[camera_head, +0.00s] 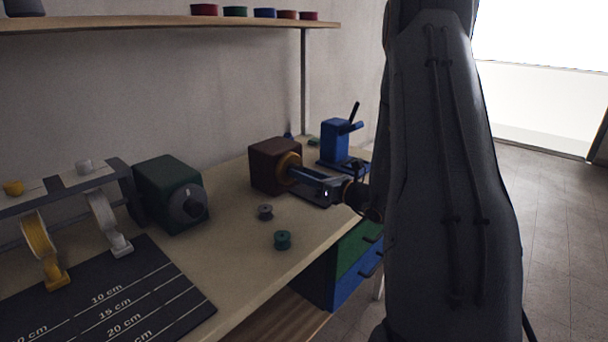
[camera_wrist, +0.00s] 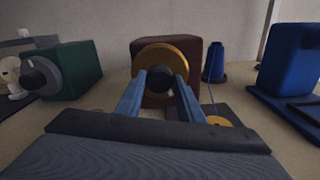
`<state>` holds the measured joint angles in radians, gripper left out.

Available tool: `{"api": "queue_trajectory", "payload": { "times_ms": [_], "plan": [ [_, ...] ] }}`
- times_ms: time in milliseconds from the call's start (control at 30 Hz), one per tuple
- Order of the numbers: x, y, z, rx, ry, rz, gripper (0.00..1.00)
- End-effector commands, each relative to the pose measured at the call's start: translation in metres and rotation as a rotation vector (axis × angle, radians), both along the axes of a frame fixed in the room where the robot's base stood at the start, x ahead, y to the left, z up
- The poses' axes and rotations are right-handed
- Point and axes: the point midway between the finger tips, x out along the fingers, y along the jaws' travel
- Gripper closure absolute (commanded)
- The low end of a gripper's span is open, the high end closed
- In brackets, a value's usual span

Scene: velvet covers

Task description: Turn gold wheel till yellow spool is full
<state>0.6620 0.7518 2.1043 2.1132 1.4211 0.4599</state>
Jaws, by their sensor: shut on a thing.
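The gold wheel (camera_wrist: 151,50) is upright on the front of a brown box (camera_wrist: 190,68); the wheel also shows in the head view (camera_head: 285,165). My gripper (camera_wrist: 160,84) is shut on the wheel's dark central knob (camera_wrist: 160,77), one finger on each side. In the head view my gripper (camera_head: 297,175) reaches the wheel from the right. A small yellow disc (camera_wrist: 219,121), perhaps the yellow spool, lies low to the right of the wheel. My gripper partly hides it, and I cannot tell how full it is. A thin thread runs near it from a blue cone (camera_wrist: 214,64).
A green box with a grey dial (camera_head: 172,195) stands left of the brown box. Two small spools (camera_head: 265,211) (camera_head: 283,240) stand in front. A blue stand with a lever (camera_head: 335,143) is at the right. Tape holders and a dark ruled mat (camera_head: 120,290) are at the left.

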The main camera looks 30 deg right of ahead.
Motion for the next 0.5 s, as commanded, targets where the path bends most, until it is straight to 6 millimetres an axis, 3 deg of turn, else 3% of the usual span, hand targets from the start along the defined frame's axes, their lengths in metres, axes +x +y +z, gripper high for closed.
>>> {"api": "queue_trajectory", "payload": {
  "times_ms": [300, 333, 433, 500],
  "plan": [
    [-0.0009, 0.0001, -0.0022, 0.002, 0.005, 0.000, 0.88],
    [-0.0009, 0.0001, -0.0022, 0.002, 0.005, 0.000, 0.63],
    [-0.0007, 0.0001, -0.0018, 0.002, 0.004, 0.000, 0.47],
    [-0.0006, 0.0001, -0.0014, 0.001, 0.003, -0.001, 0.47]
  ]
}}
